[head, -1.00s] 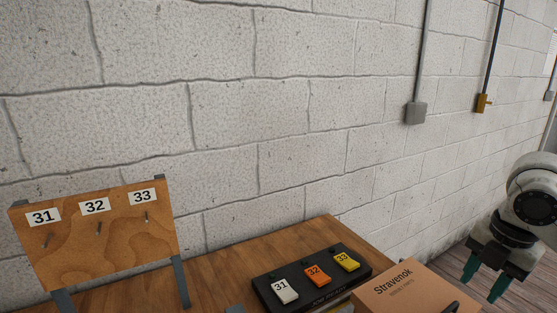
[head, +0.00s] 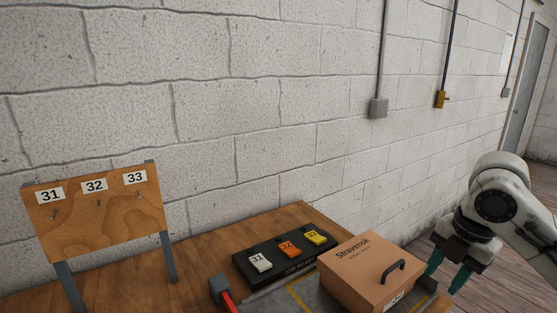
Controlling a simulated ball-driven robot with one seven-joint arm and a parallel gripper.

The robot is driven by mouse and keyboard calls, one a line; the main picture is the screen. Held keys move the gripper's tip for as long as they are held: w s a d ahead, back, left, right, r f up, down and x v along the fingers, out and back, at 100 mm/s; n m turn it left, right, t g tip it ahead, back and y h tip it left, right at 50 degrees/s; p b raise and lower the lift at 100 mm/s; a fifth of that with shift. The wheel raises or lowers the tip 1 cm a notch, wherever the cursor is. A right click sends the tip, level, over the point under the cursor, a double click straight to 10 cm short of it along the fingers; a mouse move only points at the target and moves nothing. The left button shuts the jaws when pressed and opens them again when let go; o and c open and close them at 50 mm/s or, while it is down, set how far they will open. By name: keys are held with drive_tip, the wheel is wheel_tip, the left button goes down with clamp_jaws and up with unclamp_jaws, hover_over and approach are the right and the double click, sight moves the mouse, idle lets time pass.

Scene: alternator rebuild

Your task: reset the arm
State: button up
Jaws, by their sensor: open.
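My gripper (head: 448,276) is at the right of the head view, at the end of my white and grey arm. Its two teal fingers point down and stand apart, with nothing seen between them. It is just right of a brown cardboard box (head: 350,270) marked "Stravenok", with a black handle on top. The fingertips are close to the box's right side; I cannot tell whether they touch it.
A black rack (head: 270,274) holds a white tag 31 (head: 260,262), an orange tag 32 (head: 289,249) and a yellow tag 33 (head: 315,237) on the wooden bench (head: 205,262). A wooden board (head: 96,222) with numbered pegs stands left. A red-handled thing (head: 228,299) is in front. A block wall rises behind.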

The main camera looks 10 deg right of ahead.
drive_tip(key=w+a+f+m+t+y, duration=0.15)
drive_tip(key=a+f+m, duration=0.25)
drive_tip(key=a, duration=0.5)
drive_tip(key=w+a+f+m+t+y, duration=0.1)
drive_tip(key=a+f+m+t+y, duration=0.2)
drive_tip(key=a, duration=0.5)
drive_tip(key=s+a+f+m+g+h, duration=0.25)
drive_tip(key=s+f+m, duration=0.85)
drive_tip(key=s+f, duration=0.6)
drive_tip(key=s+d+f+m+g+h, duration=0.1)
drive_tip(key=s+d+f+m, duration=0.1)
drive_tip(key=s, duration=0.4)
drive_tip(key=s+d+f+m+g+h, duration=0.1)
drive_tip(key=s+d+f+m+h, duration=0.1)
drive_tip(key=s, duration=0.4)
drive_tip(key=shift+s+d+f, duration=0.25)
drive_tip(key=shift+d+f, duration=0.35)
drive_tip(key=shift+d, duration=0.5)
